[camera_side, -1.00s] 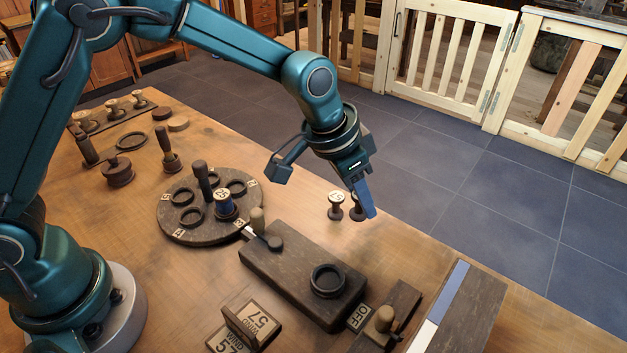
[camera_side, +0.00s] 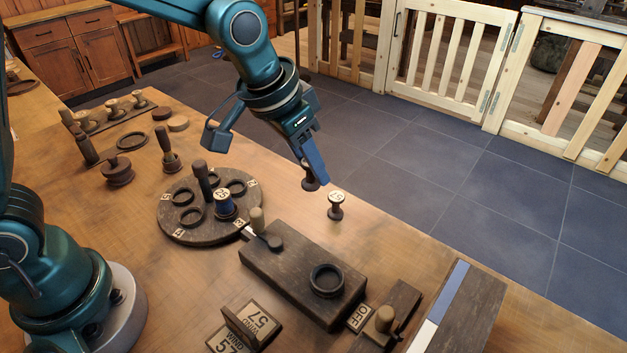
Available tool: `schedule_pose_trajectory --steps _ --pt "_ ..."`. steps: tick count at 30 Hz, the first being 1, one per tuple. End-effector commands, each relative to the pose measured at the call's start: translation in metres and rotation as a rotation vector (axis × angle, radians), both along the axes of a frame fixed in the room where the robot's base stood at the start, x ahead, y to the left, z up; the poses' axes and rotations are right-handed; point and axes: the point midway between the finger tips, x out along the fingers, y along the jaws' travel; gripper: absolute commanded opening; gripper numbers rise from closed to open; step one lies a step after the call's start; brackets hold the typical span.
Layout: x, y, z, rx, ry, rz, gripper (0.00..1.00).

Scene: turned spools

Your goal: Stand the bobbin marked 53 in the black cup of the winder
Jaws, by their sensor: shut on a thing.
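My gripper (camera_side: 316,181) is shut on a dark wooden bobbin (camera_side: 307,184), near the table's far edge. The blue finger covers much of this bobbin, and its mark is hidden. Another dark bobbin (camera_side: 336,212) with a pale marked top stands upright on the table, just right of and nearer than my gripper; its number is too small to read surely. The winder (camera_side: 275,280) is a long dark wooden block. Its round black cup (camera_side: 327,294) is empty, at the block's right end, nearer the camera than my gripper.
A round turntable (camera_side: 172,226) has several ring cups, a tall post and a blue-wound bobbin (camera_side: 224,207). An OFF tag (camera_side: 360,318) and knob (camera_side: 384,319) lie right of the winder. A rack (camera_side: 110,121) holds bobbins at back left.

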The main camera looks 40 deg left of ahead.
Motion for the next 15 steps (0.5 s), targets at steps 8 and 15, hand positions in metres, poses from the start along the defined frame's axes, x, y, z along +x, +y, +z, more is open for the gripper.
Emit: schedule_pose_trajectory --steps 8,15 --pt "-0.056 -0.069 0.009 -0.001 -0.002 -0.128 0.0" --pt "-0.076 -0.093 0.013 0.0 0.001 -0.233 0.0"
